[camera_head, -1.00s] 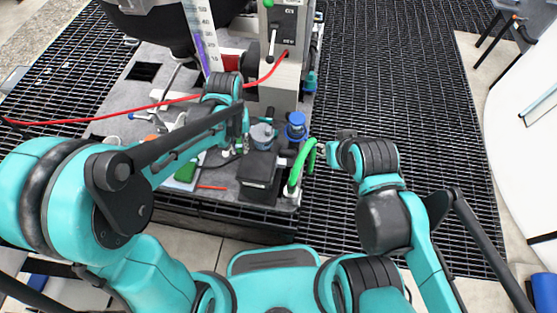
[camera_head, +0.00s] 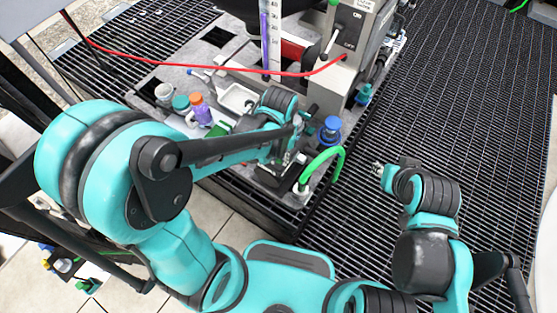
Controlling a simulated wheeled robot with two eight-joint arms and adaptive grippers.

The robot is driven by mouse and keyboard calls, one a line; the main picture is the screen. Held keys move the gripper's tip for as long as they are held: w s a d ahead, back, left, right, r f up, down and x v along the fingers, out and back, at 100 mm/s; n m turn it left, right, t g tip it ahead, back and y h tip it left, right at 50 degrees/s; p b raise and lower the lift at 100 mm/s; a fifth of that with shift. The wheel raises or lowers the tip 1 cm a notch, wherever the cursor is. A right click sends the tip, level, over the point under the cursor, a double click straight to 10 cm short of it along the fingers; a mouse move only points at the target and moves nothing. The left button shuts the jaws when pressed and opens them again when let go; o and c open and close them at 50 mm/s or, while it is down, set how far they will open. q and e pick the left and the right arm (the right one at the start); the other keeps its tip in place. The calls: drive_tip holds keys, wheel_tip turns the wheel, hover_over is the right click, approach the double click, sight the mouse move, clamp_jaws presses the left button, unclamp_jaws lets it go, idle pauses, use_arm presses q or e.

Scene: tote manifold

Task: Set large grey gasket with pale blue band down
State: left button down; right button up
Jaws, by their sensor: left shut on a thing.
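My left arm reaches in over the grey bench, and its left gripper (camera_head: 289,158) is low over the bench's front right part, above a black box (camera_head: 272,178). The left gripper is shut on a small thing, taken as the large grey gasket. The gasket is mostly hidden by the fingers and wrist, and I cannot make out its pale blue band. I cannot tell whether it touches anything below. My right gripper (camera_head: 379,168) is off the bench to the right, above the dark grating, apart from everything; its finger opening is too small to judge.
A blue-capped part (camera_head: 329,130) and a green curved hose (camera_head: 325,160) stand close right of the left gripper. A red cable (camera_head: 210,70) crosses the bench. A white tray (camera_head: 237,100) and purple bottle (camera_head: 199,110) are to the left. Open grating (camera_head: 450,110) lies right.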

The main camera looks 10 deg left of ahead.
use_arm(q)
drive_tip(key=shift+w+a+f, duration=0.3)
drive_tip(key=shift+w+f, duration=0.15)
drive_tip(key=shift+w, duration=0.15)
drive_tip(key=shift+w+a+f, duration=0.25)
drive_tip(key=shift+w+f, duration=0.15)
drive_tip(key=shift+w, duration=0.2)
wheel_tip(320, 180, down, 3)
drive_tip(key=shift+f+b, duration=0.2)
drive_tip(key=shift+b, duration=0.85)
drive_tip(key=shift+f, duration=0.25)
drive_tip(key=shift+f, duration=0.1)
drive_tip(key=c, duration=1.4)
unclamp_jaws()
